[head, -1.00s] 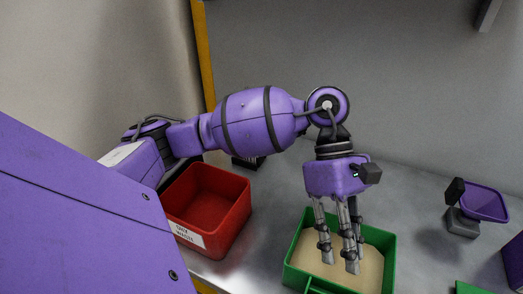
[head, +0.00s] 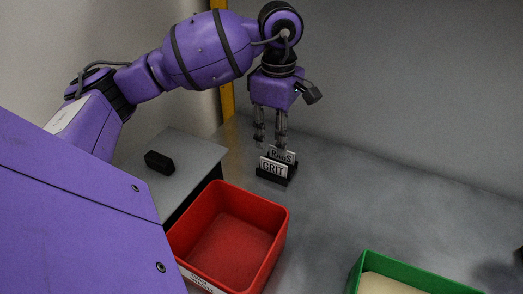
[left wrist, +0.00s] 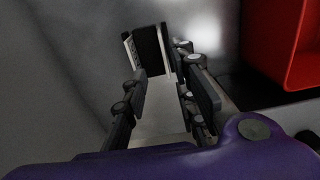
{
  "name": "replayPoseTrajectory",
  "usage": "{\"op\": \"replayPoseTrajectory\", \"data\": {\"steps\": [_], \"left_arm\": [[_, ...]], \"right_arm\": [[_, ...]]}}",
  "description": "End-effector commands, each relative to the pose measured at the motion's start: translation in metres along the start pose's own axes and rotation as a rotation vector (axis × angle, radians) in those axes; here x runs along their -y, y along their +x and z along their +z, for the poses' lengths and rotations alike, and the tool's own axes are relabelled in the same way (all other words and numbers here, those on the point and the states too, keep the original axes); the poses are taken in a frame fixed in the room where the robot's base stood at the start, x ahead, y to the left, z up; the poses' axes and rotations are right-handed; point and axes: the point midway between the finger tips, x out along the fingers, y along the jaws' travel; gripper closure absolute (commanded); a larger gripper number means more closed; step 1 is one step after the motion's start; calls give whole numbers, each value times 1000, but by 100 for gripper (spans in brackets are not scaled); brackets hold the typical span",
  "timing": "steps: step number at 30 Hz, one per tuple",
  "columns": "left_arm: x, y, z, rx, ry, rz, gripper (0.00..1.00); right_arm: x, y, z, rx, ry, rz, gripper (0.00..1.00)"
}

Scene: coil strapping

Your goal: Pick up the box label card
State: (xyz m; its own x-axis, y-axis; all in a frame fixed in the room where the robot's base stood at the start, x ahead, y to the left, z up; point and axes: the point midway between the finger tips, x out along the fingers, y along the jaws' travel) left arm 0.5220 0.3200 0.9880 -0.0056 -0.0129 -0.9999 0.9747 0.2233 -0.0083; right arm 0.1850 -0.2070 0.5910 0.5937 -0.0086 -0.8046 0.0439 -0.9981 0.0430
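Two upright white cards stand in a small black holder (head: 272,178) on the grey table. The front card (head: 273,168) reads GRIT; the rear card (head: 288,156) is partly covered and its word is hard to read. I cannot tell which is the box label card. My left gripper (head: 270,142) points down just above and behind the holder, its fingers apart. In the left wrist view the fingers (left wrist: 163,80) are open, with a lettered white card edge (left wrist: 129,48) and the dark holder (left wrist: 150,50) beyond their tips. My right gripper is not in view.
A red bin (head: 280,225) stands in front of the holder. A green bin with sand-coloured contents (head: 400,268) is at the lower right. A small black block (head: 159,162) lies on a grey surface at the left. The table right of the holder is clear.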

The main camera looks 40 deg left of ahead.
Motion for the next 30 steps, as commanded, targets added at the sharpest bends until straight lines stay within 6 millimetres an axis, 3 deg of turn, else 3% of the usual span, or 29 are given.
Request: {"op": "replayPoseTrajectory", "data": {"steps": [11, 19, 28, 30], "left_arm": [[1, 34, -2, -9, -11, 4, 74], [7, 72, 2, -9, -12, 5, 74], [6, 79, 2, -10, -10, 7, 74], [6, 79, 2, -10, -10, 7, 81]], "right_arm": [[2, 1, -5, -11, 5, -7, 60], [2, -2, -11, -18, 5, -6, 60], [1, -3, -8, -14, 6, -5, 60], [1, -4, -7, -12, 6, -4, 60]]}}
